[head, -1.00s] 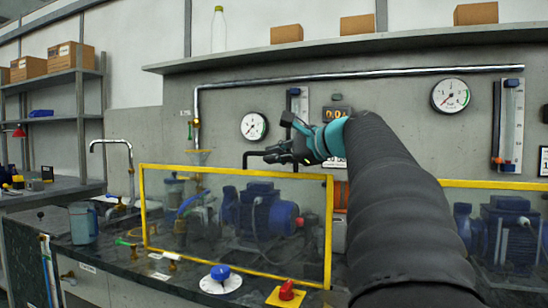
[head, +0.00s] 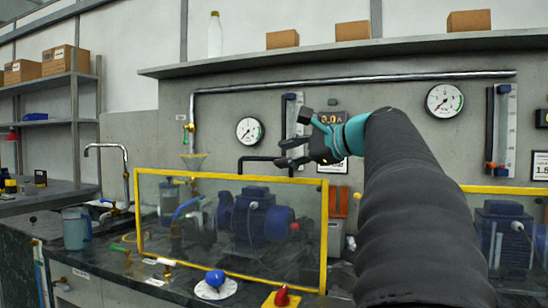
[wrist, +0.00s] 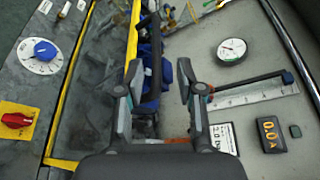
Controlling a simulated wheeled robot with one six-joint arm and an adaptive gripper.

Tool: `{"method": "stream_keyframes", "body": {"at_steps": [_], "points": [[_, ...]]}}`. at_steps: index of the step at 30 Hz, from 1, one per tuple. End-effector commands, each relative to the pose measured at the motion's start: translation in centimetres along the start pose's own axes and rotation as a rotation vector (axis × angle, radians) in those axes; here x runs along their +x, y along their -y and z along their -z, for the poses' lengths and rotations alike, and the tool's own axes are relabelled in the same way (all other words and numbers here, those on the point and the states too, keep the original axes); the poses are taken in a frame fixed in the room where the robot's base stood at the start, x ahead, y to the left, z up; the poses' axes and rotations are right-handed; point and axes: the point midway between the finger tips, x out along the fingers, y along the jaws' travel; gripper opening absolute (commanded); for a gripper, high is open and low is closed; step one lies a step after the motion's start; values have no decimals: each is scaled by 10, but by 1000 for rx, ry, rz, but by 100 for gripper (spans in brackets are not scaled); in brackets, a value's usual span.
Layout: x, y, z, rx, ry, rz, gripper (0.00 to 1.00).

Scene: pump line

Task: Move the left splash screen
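The left splash screen (head: 232,274) is a clear panel in a yellow frame, upright on the dark bench in front of a blue pump (head: 255,217). My gripper (head: 292,139) is above and behind its top bar in the head view, near the wall. My arm hides part of the bench right of the screen.
A second yellow-framed screen (head: 500,189) stands at the right, partly behind my arm. A blue knob (head: 215,279) and a red knob (head: 282,297) sit in front of the left screen. A jug (head: 76,228) stands at the left. Gauges (head: 249,131) and pipes line the wall.

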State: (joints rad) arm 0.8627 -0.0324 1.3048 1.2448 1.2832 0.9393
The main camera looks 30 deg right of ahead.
Motion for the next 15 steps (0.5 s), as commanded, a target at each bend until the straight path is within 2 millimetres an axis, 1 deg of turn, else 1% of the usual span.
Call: {"method": "stream_keyframes", "body": {"at_steps": [1, 6, 12, 15], "points": [[-12, 0, 0, -1, -3, 2, 37], [-41, 0, -1, -1, -2, 3, 37], [-61, 0, -1, -1, 1, 1, 37], [-65, 0, -1, -1, 2, 1, 37]]}}
